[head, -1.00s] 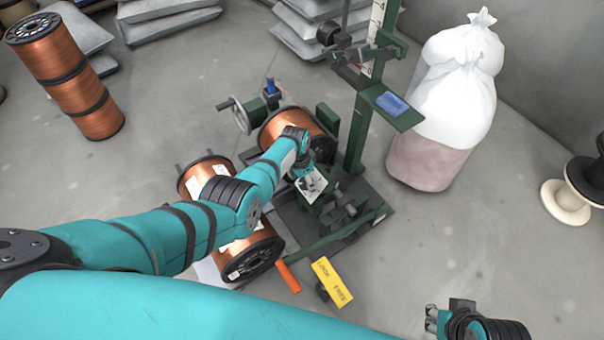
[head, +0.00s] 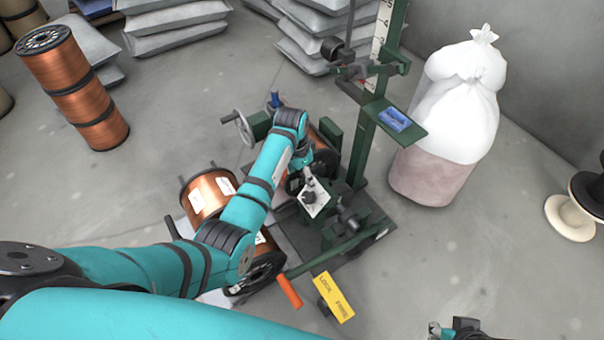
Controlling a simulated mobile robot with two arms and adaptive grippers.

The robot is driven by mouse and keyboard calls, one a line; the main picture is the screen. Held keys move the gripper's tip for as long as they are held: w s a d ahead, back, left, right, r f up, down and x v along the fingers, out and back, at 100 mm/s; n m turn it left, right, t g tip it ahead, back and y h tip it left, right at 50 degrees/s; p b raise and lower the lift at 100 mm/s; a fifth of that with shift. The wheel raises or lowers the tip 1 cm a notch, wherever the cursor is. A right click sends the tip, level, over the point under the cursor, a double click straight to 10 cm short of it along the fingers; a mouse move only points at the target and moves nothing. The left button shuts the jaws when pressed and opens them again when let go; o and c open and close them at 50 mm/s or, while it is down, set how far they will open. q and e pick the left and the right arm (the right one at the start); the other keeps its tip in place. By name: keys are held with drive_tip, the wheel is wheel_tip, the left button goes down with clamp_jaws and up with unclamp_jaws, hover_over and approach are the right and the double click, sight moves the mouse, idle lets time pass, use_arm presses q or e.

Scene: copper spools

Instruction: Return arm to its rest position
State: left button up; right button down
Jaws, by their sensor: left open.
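My left arm reaches in from the left, over the lower copper spools. Its gripper (head: 311,196) is open, over the green winding machine (head: 357,160). A white plate or label shows right by the fingers; I cannot tell whether they touch it. My right gripper (head: 455,328) shows only in part at the bottom edge, right of centre, and its fingers are too cut off to judge. A copper spool on the machine (head: 325,140) is mostly hidden behind my left arm.
A copper spool (head: 208,192) stands beside the machine, another partly under my arm. A yellow sign (head: 334,297) and an orange handle (head: 289,291) lie near its base. A spool stack (head: 75,90) stands left, a white sack (head: 450,120) right.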

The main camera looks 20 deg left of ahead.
use_arm(q)
drive_tip(key=shift+s, duration=0.1)
idle(0.4)
